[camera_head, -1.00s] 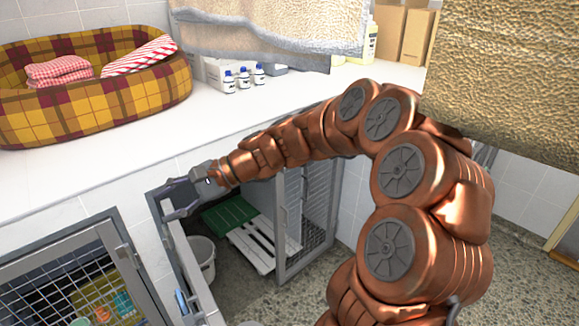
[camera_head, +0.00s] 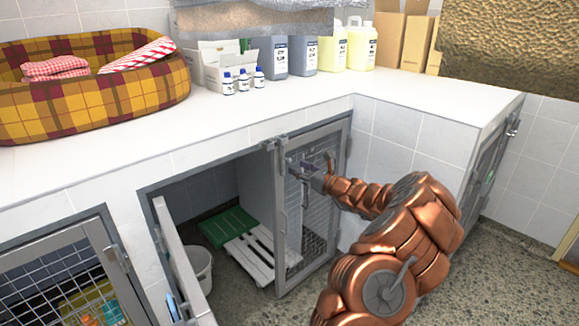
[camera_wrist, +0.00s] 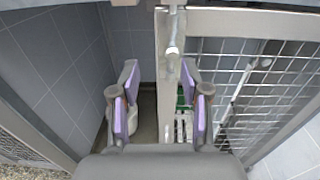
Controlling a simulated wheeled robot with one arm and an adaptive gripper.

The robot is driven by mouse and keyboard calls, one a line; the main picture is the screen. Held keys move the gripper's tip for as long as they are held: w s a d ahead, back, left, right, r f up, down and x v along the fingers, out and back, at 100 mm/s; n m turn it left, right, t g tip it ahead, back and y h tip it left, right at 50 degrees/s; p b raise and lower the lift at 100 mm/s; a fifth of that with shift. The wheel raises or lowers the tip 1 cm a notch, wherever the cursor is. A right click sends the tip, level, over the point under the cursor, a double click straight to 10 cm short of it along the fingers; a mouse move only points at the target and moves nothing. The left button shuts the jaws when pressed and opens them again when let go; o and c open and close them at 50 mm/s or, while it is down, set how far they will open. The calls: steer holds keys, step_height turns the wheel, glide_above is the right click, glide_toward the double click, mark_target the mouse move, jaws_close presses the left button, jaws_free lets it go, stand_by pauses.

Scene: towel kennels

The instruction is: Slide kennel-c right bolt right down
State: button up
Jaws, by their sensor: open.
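My gripper (camera_head: 312,168) is open in front of the upper part of a grey-framed mesh door (camera_head: 321,140) beneath the counter. In the wrist view, its two purple-padded fingers (camera_wrist: 160,98) point at an upright metal frame bar (camera_wrist: 162,60). A metal rod that looks like the bolt (camera_wrist: 173,48) runs down this bar near its top. The rod lies beyond the fingertips, slightly right of the middle between them, and I see no contact. In the head view, a small latch fitting (camera_head: 270,145) shows at the door's top left. The pictures show no letter for this kennel.
The opening left of the mesh door holds a white slatted board (camera_head: 250,250), a green board (camera_head: 228,226) and a white bucket (camera_head: 198,268). Another door (camera_head: 180,265) stands swung out on its left. The counter (camera_head: 200,125) overhangs above; speckled floor lies in front.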

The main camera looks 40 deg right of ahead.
mark_target(290, 162)
steer(key=shift+m+h, duration=0.3)
steer(key=shift+w+d+f, duration=0.1)
steer(key=shift+w+f, duration=0.05)
steer(key=shift+w, duration=1.1)
steer(key=shift+w+d+f, duration=0.1)
steer(key=shift+w+f, duration=0.05)
steer(key=shift+w, duration=1.05)
steer(key=shift+w+f, duration=0.15)
steer(key=shift+w, duration=1.1)
steer(key=shift+c, duration=0.3)
jaws_close()
